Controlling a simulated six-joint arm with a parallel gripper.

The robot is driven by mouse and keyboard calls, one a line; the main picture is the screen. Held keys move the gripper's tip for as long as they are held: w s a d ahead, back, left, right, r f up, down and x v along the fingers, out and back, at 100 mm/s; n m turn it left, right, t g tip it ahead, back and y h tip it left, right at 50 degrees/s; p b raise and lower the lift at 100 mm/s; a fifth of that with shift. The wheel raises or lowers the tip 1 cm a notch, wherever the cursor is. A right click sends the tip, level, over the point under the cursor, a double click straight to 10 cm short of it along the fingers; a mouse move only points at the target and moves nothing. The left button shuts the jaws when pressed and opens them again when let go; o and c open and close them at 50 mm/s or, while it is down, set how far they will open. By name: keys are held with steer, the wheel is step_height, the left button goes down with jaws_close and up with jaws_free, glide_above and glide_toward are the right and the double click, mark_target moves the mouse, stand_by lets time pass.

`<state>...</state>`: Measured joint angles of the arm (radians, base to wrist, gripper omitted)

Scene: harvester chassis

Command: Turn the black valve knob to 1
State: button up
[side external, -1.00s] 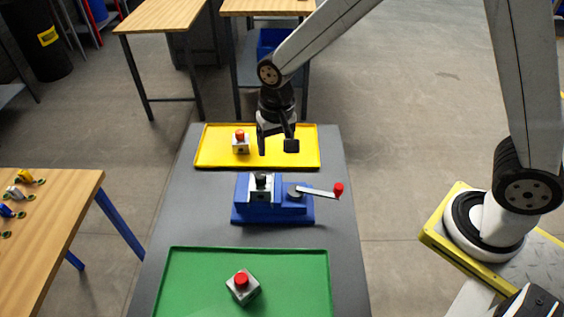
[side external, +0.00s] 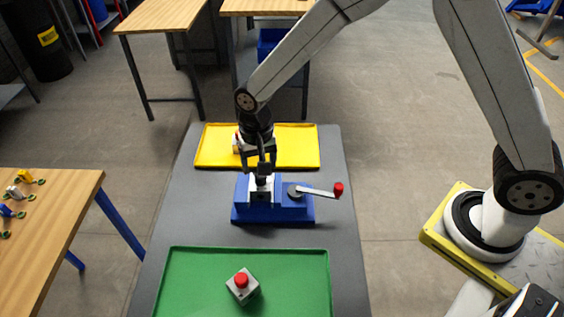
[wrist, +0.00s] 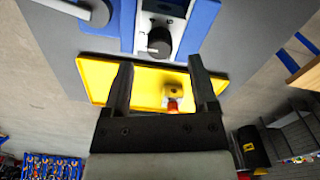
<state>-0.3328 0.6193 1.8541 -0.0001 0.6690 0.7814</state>
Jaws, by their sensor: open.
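The black valve knob (side external: 263,181) sits on a grey-white block clamped in the blue vise (side external: 272,212). In the wrist view the round knob (wrist: 159,39) has a pale mark on its face, and markings on the block are too small to read. My gripper (side external: 261,168) points down just above the knob in the side view and partly overlaps it. In the wrist view my gripper (wrist: 158,65) is open and empty, its fingers spread wider than the knob, which shows beyond the fingertips between them. Contact is not visible.
The vise's crank has a red handle (side external: 339,189) reaching right. A yellow tray (side external: 300,145) lies behind the vise, its red-button block mostly hidden by my gripper. A green tray (side external: 200,290) in front holds another block with a red button (side external: 241,280).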

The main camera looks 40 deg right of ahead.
mark_target(261, 179)
steer(key=shift+f, duration=2)
steer(key=shift+c, duration=0.2)
jaws_close()
